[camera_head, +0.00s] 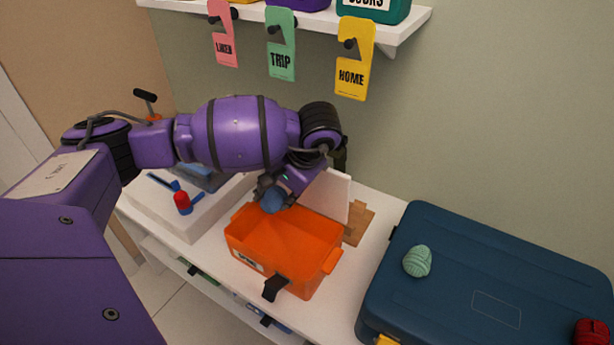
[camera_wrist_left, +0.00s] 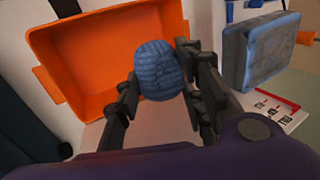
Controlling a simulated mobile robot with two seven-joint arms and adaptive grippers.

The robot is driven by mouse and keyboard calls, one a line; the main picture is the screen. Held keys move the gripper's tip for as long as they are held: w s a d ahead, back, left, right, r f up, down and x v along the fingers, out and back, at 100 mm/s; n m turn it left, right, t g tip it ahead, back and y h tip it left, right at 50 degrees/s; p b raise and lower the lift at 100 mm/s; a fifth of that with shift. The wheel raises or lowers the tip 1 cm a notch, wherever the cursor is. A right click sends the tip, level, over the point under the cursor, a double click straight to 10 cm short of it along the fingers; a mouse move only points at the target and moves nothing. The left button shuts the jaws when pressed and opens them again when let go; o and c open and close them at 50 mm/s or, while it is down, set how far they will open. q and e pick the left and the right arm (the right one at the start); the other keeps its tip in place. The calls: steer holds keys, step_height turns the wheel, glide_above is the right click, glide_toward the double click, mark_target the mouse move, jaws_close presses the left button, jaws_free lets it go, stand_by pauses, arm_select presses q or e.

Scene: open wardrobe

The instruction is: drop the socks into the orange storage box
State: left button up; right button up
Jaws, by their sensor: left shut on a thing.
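A blue rolled sock ball (camera_head: 272,201) is held between the fingers of my left gripper (camera_head: 270,190), at the back left part of the orange storage box (camera_head: 310,273). In the left wrist view the sock ball (camera_wrist_left: 158,70) sits between the two dark fingers, with the orange box (camera_wrist_left: 95,65) behind it. I cannot tell exactly how high the ball is over the box floor. The visible box floor looks bare. A green sock ball (camera_head: 417,261) and a red sock ball (camera_head: 593,332) lie on the blue suitcase. My right gripper is not in view.
The closed dark blue suitcase (camera_head: 470,240) stands right of the box. A white raised panel (camera_head: 325,195) stands behind the box. A white tray (camera_head: 190,220) with a red-and-blue item is to the left. Door-hanger tags (camera_head: 281,45) hang from the shelf above.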

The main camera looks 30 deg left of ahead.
arm_select(q)
step_height(320, 180, down, 6)
steer(key=shift+s+r+b, duration=0.1)
steer(key=shift+r+b, duration=0.15)
steer(key=shift+b, duration=0.75)
steer(key=shift+f, duration=0.25)
steer(key=o, duration=1.2)
steer(key=v, duration=1.2)
steer(key=shift+r, duration=0.15)
